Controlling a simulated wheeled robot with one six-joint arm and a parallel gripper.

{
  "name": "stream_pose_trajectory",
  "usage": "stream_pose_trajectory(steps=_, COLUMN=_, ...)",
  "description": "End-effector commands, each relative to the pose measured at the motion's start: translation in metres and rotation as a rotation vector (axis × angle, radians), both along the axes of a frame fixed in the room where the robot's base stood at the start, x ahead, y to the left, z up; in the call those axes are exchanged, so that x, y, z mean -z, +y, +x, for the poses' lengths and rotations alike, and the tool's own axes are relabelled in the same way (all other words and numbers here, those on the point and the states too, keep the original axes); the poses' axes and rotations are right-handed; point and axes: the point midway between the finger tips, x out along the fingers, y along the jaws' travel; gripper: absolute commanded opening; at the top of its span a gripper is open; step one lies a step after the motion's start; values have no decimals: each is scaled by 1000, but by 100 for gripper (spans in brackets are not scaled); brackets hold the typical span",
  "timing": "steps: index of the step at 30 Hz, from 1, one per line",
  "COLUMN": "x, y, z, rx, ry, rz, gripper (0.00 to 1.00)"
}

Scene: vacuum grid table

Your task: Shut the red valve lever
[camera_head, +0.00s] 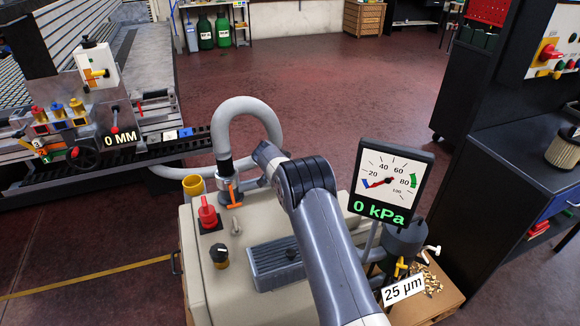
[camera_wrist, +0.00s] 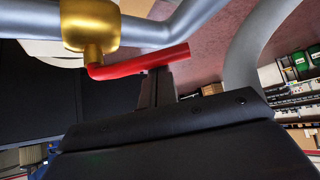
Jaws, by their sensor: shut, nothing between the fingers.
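The red valve lever (camera_wrist: 140,62) shows in the wrist view as a bent red bar. It extends right and slightly up from below a brass valve body (camera_wrist: 90,25). My gripper (camera_wrist: 158,78) is shut and empty, with its dark fingers at the lever's right part. The fingertips overlap the lever in this view; I cannot tell whether they touch it. In the head view my arm reaches over the machine and hides its middle. I cannot make out the red lever or the fingertips there.
A dial gauge (camera_head: 391,184) reads 0 kPa at the machine's right. A grey hose (camera_head: 250,106) loops up behind the arm. An orange handle (camera_head: 235,196), a red knob (camera_head: 208,213) and a black knob (camera_head: 219,254) stand on the beige top (camera_head: 228,298).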

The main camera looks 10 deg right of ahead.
Motion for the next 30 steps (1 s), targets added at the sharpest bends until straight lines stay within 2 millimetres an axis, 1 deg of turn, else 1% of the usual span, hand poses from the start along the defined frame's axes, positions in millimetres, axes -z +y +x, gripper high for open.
stream_pose_trajectory(steps=12, x=1, y=1, z=-1, rx=-8, ry=0, rz=0, gripper=0)
stream_pose_trajectory(steps=30, x=2, y=5, z=-8, rx=-128, ry=0, rz=0, gripper=0)
